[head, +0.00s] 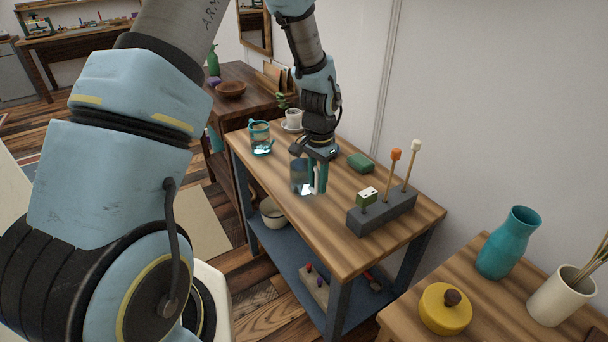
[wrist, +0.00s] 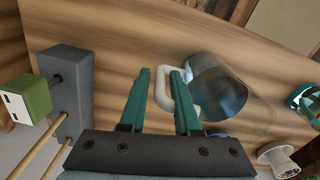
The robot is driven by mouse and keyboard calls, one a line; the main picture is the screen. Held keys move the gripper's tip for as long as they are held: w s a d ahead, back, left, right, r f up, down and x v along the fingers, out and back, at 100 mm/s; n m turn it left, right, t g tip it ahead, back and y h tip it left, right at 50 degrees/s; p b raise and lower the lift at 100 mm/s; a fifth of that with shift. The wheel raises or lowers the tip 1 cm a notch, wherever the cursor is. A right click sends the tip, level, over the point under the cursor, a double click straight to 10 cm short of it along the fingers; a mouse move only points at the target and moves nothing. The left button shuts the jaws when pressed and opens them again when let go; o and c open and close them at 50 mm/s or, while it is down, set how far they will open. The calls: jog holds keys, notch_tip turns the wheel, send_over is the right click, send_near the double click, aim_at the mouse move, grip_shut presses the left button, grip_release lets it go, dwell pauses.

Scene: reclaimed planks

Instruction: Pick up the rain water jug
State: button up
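A clear glass jug with a bluish lower part (head: 301,178) stands on the wooden table top; it also shows in the wrist view (wrist: 216,85). Its white handle (wrist: 160,90) lies between the teal fingers of my gripper (wrist: 160,75). The right finger seems to pass through the handle's loop, and a gap shows on the left side. My gripper (head: 317,180) points down beside the jug and is open. A second glass jug with teal trim (head: 260,139) stands farther left on the same table. I see no label telling which holds rain water.
A grey block (head: 382,212) with upright sticks and a green cube (head: 367,196) stands right of my gripper. A green object (head: 361,163) lies behind, and a white cup (head: 293,117) stands at the back. The table's front left is clear.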

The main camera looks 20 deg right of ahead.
grip_shut()
dwell(1.3)
